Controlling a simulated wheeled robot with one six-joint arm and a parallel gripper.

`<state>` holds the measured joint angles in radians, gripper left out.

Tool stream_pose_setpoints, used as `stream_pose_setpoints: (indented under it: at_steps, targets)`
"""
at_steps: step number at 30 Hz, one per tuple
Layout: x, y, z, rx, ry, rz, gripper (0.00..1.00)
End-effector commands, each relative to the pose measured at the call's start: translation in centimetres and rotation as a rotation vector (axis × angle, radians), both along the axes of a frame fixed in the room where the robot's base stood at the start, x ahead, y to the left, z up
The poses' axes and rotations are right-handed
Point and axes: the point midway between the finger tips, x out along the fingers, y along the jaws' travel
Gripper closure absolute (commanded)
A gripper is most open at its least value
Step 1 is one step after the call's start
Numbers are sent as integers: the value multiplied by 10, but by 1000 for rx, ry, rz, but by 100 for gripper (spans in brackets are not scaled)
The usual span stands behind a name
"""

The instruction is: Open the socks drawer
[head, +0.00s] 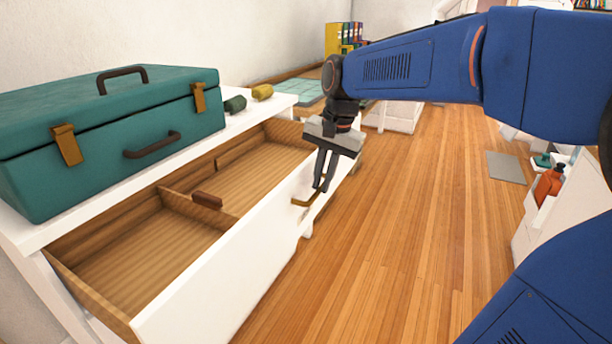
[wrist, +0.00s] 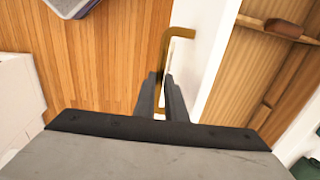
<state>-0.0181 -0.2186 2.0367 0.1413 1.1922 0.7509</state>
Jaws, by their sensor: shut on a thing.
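The white drawer (head: 222,273) stands pulled out from the white dresser, so its wooden inside shows. A low wooden divider splits it, and a small brown block (head: 207,200) lies at the divider. A brass handle (head: 308,197) is on the drawer front, and it also shows in the wrist view (wrist: 179,33). My gripper (head: 320,187) is at the handle, its two dark fingers shut on it. In the wrist view the fingers (wrist: 162,98) close around the handle's bar beside the white front. I see no socks in the drawer.
A teal case (head: 115,136) with brown clasps stands on the dresser top (head: 243,119), with a dark green roll (head: 235,104) and a yellow roll (head: 262,91) beside it. The wooden floor (head: 410,220) before the drawer is open. A white unit with an orange bottle (head: 549,184) stands at right.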

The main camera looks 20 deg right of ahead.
Motion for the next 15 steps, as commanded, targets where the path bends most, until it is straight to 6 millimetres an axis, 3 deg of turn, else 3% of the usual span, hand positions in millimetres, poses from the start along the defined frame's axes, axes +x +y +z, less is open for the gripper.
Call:
stream_pose_setpoints:
  at_steps: [6, 15]
  targets:
    - [-29, -29, 0, 0, 1, -3, 100]
    - [-56, -56, 0, 0, 3, -3, 100]
